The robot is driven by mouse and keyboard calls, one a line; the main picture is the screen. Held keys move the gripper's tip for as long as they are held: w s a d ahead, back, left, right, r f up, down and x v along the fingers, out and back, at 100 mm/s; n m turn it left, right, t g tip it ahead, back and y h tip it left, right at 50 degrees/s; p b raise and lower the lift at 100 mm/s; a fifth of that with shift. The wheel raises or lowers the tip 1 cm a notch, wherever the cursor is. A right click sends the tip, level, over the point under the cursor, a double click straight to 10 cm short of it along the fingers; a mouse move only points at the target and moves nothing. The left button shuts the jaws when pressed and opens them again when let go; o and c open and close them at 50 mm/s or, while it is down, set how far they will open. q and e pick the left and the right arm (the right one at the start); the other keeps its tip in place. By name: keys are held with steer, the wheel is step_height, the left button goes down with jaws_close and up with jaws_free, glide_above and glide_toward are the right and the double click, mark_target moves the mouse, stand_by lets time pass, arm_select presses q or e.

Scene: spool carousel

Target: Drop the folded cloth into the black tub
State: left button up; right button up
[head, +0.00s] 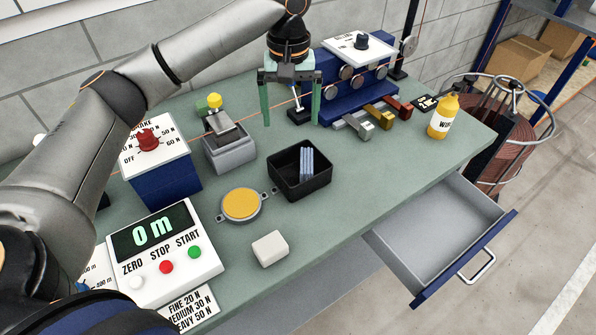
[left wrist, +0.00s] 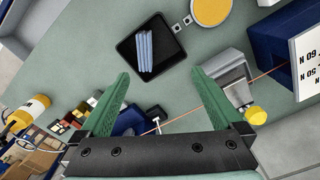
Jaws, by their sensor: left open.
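The folded cloth (head: 306,164) is blue with pale stripes and lies inside the black tub (head: 287,189), leaning toward its right side in the head view. In the left wrist view the cloth (left wrist: 144,52) shows in the tub (left wrist: 126,49), beyond my fingertips. My left gripper (head: 290,122) has green fingers spread apart with nothing between them. It is above the back of the table, behind the tub and apart from it. The gripper also shows in the left wrist view (left wrist: 158,76). My right gripper is not in view.
A grey box (head: 230,153) and a yellow-topped round device (head: 241,205) stand left of the tub. A white block (head: 270,249) lies in front. A blue roller stand (head: 350,95) is right of my gripper, with a thin orange line running to it. A drawer (head: 440,235) hangs open.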

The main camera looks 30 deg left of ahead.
arm_select(q)
step_height(320, 180, up, 6)
steer(key=shift+f, duration=0.1)
stand_by(0.5)
